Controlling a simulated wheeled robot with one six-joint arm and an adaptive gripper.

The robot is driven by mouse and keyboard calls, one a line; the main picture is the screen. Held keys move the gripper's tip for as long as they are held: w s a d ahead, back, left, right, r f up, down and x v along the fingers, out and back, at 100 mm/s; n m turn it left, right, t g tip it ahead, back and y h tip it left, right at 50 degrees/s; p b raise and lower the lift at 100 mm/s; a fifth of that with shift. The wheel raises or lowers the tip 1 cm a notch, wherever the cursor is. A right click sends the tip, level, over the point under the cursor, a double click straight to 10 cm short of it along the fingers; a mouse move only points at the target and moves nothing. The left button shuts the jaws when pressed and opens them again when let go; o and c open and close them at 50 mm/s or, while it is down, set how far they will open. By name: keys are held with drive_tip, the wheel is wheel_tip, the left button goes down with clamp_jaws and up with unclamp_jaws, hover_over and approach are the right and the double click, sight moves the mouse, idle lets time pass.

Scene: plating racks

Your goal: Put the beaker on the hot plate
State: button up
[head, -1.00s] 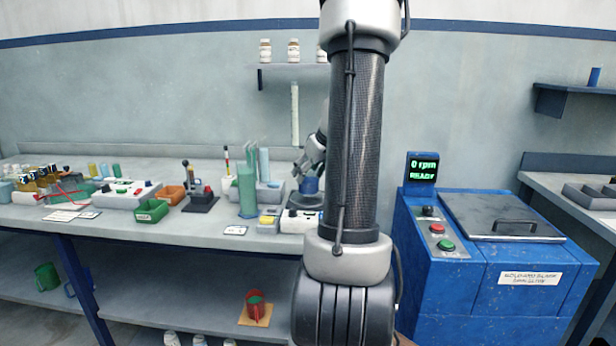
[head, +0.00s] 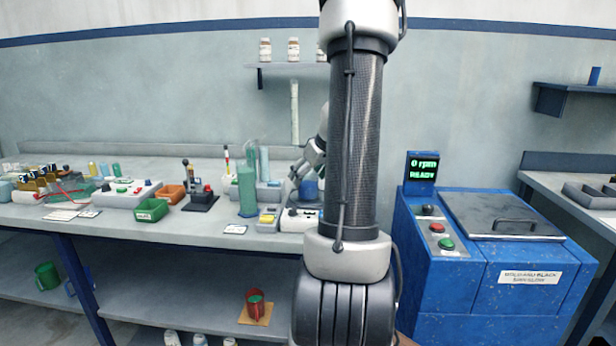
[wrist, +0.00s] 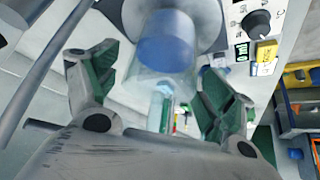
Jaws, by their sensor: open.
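The beaker (wrist: 165,50) is clear glass with blue liquid. It stands on the round grey top of the hot plate (wrist: 283,28), whose white body carries a knob and a small green display. In the head view the blue beaker (head: 309,189) shows on the hot plate (head: 297,222), partly hidden behind my arm. My gripper (wrist: 160,85) is open, its green-padded fingers apart on either side of the beaker's near end, with visible gaps. In the head view my gripper (head: 298,175) is small, just left of the beaker.
A green cylinder (head: 246,192) and a rack of tubes stand close left of the hot plate. A yellow-topped box (head: 268,220) sits in front of them. A green bin (head: 151,210) is farther left. The blue machine (head: 487,270) stands to the right.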

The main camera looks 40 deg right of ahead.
drive_tip(key=v, duration=0.7)
drive_tip(key=shift+r, duration=0.35)
drive_tip(key=shift+s, duration=0.1)
